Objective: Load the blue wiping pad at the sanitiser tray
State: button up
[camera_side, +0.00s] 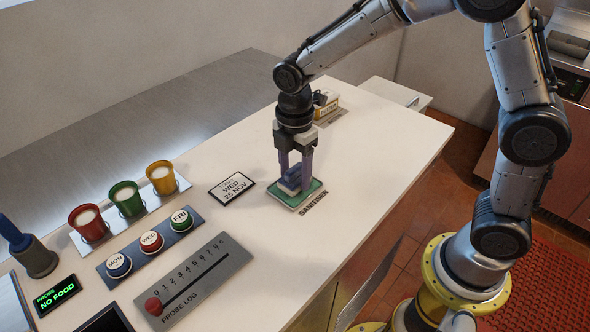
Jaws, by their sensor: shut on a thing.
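The sanitiser tray (312,195) is a green, flat tray with a pale rim on the white counter, beside the printed word SANITISER. The blue wiping pad (291,181) is at the tray, low between my fingers. My gripper (295,178) points down over the tray, its two purple-grey fingers shut on the pad. The pad appears to touch the tray surface, but the fingers partly hide it and I cannot tell for certain.
A date sign (232,187) lies left of the tray. Red, green (127,199) and yellow cups stand farther left, behind day-marked knobs (151,241). A probe log slider (194,281) lies in front. A small yellow box (325,103) stands behind my gripper. The counter right of the tray is clear.

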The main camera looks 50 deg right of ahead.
aim_at(295, 167)
jog(key=shift+f, duration=0.45)
dwell(1.1)
jog(key=shift+r, duration=0.1)
jog(key=shift+r, duration=3.5)
